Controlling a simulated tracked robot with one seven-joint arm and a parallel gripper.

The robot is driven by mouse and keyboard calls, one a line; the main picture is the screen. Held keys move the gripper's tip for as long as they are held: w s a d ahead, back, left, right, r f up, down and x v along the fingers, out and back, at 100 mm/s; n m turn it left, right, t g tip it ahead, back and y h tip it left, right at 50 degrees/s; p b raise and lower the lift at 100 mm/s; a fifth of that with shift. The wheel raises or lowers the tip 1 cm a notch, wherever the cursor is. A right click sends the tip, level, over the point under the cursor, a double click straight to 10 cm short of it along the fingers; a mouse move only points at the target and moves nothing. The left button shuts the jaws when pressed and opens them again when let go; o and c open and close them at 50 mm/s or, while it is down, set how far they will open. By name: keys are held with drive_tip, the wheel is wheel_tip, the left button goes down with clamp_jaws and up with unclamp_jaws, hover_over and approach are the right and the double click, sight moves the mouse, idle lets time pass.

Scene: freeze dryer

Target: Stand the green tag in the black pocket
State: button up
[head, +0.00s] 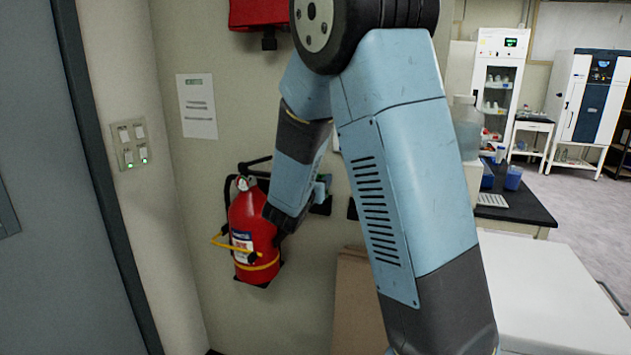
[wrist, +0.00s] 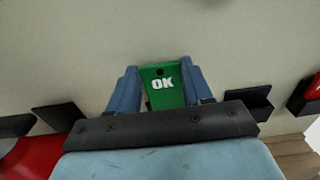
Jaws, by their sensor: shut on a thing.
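In the wrist view the green tag (wrist: 163,92), with white "OK" lettering and a small dark hole near its top, is held between the two blue fingers of my gripper (wrist: 161,72). It looks upright against the pale wall; its lower end is hidden behind the gripper body. Black pockets on the wall show on both sides of my gripper, one to the left (wrist: 58,117) and one to the right (wrist: 250,102). I cannot tell whether another pocket lies behind the gripper.
A red fire extinguisher (head: 254,232) hangs on the wall close to my wrist. A red thing (wrist: 315,92) shows at the right edge of the wrist view. A brown board (head: 357,300) stands below, and a white surface (head: 550,290) is at the right.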

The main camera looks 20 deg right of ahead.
drive_tip(key=shift+f, duration=2.15)
idle(0.9)
drive_tip(key=o, duration=1.1)
drive_tip(key=shift+c, duration=0.2)
drive_tip(key=shift+s, duration=0.1)
drive_tip(key=v, duration=0.6)
idle(0.5)
